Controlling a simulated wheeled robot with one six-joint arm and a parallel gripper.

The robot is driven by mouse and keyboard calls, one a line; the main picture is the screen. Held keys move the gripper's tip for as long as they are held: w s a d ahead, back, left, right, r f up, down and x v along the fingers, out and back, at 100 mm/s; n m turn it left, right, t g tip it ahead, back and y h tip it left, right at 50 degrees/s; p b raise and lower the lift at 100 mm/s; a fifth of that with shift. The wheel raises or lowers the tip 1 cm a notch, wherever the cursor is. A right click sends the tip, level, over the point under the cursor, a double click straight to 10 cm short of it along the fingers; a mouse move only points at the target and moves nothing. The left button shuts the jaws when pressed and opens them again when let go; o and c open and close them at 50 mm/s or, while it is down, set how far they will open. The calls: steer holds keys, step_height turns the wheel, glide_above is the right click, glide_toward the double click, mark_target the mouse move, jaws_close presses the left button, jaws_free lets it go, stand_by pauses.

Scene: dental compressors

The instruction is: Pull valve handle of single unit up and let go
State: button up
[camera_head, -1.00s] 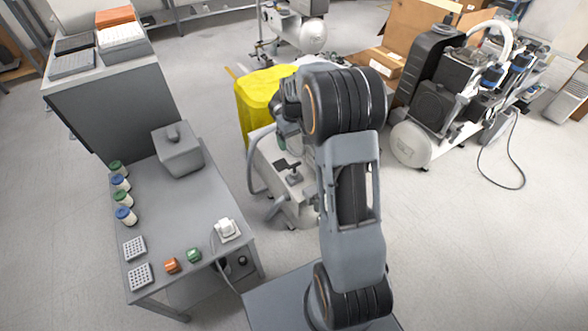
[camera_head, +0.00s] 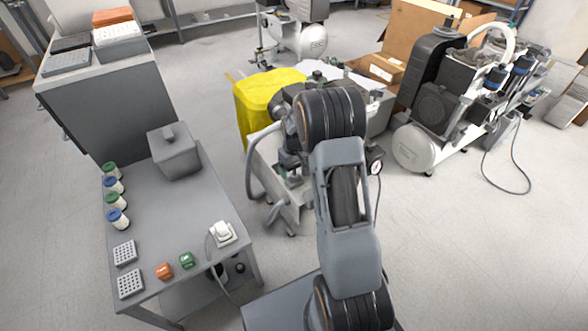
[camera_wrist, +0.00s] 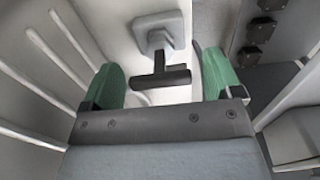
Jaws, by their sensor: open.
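The valve handle (camera_wrist: 160,76) is a dark T-shaped bar on a short stem. In the wrist view its stem rises from a light grey square mount (camera_wrist: 158,32) on a pale housing. My gripper (camera_wrist: 162,78) is open, with one green fingertip on each side of the handle. The handle lies in the gap between the fingertips, and no clear contact shows. In the head view the pale unit (camera_head: 290,212) with grey hoses stands under my arm. My arm and wrist cover much of the unit there, and the handle is not clear.
A pressure gauge (camera_head: 375,167) sits right of my arm. A yellow cover (camera_head: 262,98) is behind the unit. A grey table (camera_head: 180,215) with jars and small boxes stands at left. A larger compressor (camera_head: 430,130) stands at right. Floor at lower right is clear apart from a cable.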

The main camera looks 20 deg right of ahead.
steer(key=c, duration=1.3)
steer(key=shift+r+p, duration=0.8)
steer(key=shift+p, duration=0.1)
steer(key=shift+r, duration=0.15)
steer(key=shift+w, duration=0.1)
steer(key=o, duration=1.3)
